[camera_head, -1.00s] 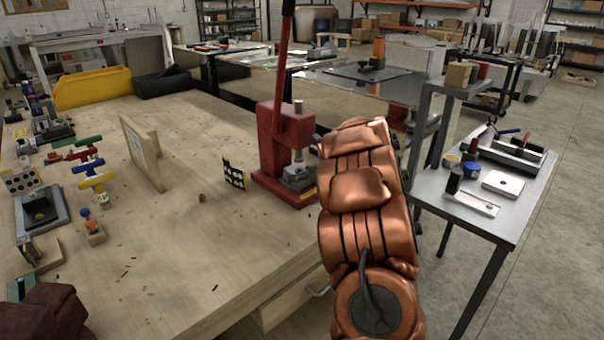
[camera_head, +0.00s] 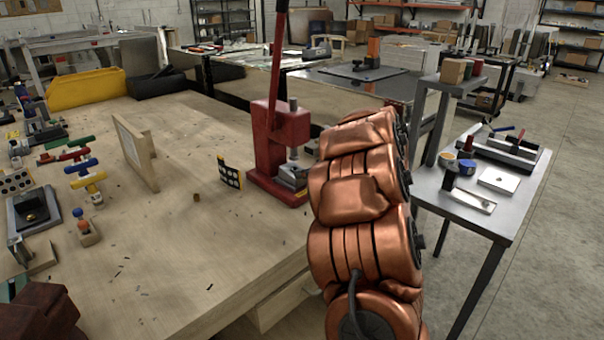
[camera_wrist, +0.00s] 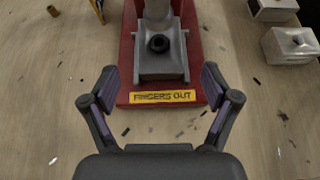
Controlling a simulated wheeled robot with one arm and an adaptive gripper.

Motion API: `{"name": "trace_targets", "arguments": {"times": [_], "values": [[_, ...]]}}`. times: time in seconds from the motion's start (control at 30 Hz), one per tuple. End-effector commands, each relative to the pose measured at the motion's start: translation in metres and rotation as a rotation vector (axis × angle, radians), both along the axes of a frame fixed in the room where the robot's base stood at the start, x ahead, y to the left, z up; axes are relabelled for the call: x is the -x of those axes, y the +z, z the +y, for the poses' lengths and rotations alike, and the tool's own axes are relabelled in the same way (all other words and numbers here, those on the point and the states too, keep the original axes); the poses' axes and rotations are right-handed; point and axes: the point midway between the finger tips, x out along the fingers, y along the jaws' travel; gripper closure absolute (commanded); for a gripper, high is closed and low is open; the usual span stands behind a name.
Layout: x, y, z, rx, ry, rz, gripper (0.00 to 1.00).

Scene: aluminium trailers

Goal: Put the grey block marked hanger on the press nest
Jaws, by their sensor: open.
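The red press (camera_head: 268,140) stands on the wooden bench, and its base also shows in the wrist view (camera_wrist: 128,60). Its grey press nest (camera_wrist: 160,72) lies under the round ram, behind a yellow "FINGERS OUT" label. A dark round opening shows there; I cannot tell whether a separate block sits in it. Two grey blocks, one nearer (camera_wrist: 291,45) and one farther (camera_wrist: 272,9), are at the right of the wrist view. No hanger marking is readable on them. My gripper (camera_wrist: 166,94) is open and empty, its fingers spread in front of the nest. The head view hides it behind my arm.
An upright wooden panel (camera_head: 133,152) stands farther left. A grey side table (camera_head: 440,205) with parts is at the right. The bench front is mostly clear.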

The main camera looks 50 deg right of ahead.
Motion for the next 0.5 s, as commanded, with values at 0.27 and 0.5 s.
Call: {"name": "trace_targets", "arguments": {"times": [0.27, 0.5], "values": [[0.036, 0.019, 0.001, 0.003, -0.002, 0.0, 0.13], [0.05, 0.027, 0.001, 0.002, -0.001, 0.0, 0.13]]}}
